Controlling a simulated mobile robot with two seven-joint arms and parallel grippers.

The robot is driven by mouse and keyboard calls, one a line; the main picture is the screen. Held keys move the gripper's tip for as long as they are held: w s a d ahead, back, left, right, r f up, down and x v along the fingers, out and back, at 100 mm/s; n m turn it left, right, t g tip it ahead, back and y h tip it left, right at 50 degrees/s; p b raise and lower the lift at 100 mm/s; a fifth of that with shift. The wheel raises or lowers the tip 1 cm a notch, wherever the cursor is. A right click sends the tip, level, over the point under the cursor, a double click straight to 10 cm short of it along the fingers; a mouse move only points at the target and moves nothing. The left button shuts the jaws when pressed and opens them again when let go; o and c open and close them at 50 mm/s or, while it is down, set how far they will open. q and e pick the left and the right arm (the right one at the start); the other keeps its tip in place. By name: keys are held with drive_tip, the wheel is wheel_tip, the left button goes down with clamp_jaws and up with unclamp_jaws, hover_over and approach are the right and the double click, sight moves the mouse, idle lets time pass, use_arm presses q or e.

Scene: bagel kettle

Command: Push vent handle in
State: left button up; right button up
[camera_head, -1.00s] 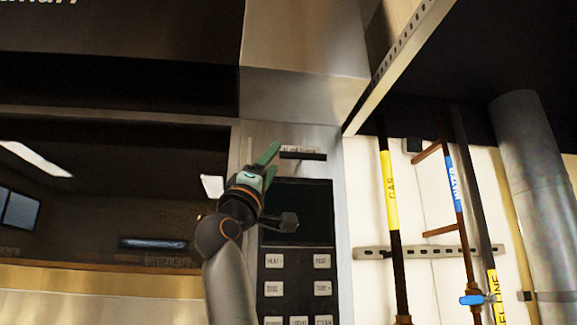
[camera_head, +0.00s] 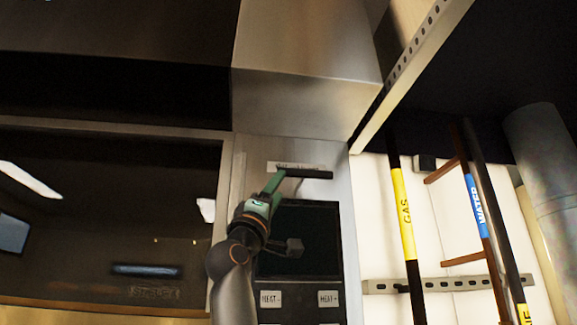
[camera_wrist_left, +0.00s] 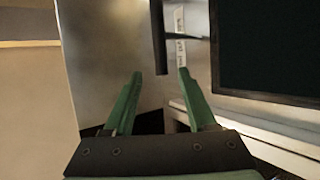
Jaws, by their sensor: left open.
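In the left wrist view the gripper (camera_wrist_left: 156,82) is open, and the dark handle bar (camera_wrist_left: 158,45) stands between and beyond the fingertips. I see no clear contact between fingers and handle. My right gripper is in neither view.
The dark display (camera_head: 300,238) and heat buttons (camera_head: 328,299) sit below the handle. A dark oven window (camera_head: 90,220) is on the left. The yellow-banded gas pipe (camera_head: 404,215), the blue-banded water pipe (camera_head: 475,200) and a metal wall rail (camera_head: 450,284) are on the right.

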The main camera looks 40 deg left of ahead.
sight(288, 172)
use_arm(q)
drive_tip(key=p+x, duration=0.4)
drive_tip(key=x, duration=0.2)
drive_tip(key=shift+w+a+r, duration=0.1)
drive_tip(key=shift+w+r, duration=0.05)
drive_tip(key=shift+r, duration=0.2)
drive_tip(key=shift+p+x, duration=0.55)
drive_tip(key=shift+x, duration=0.3)
drive_tip(key=shift+w+f, duration=0.1)
clamp_jaws()
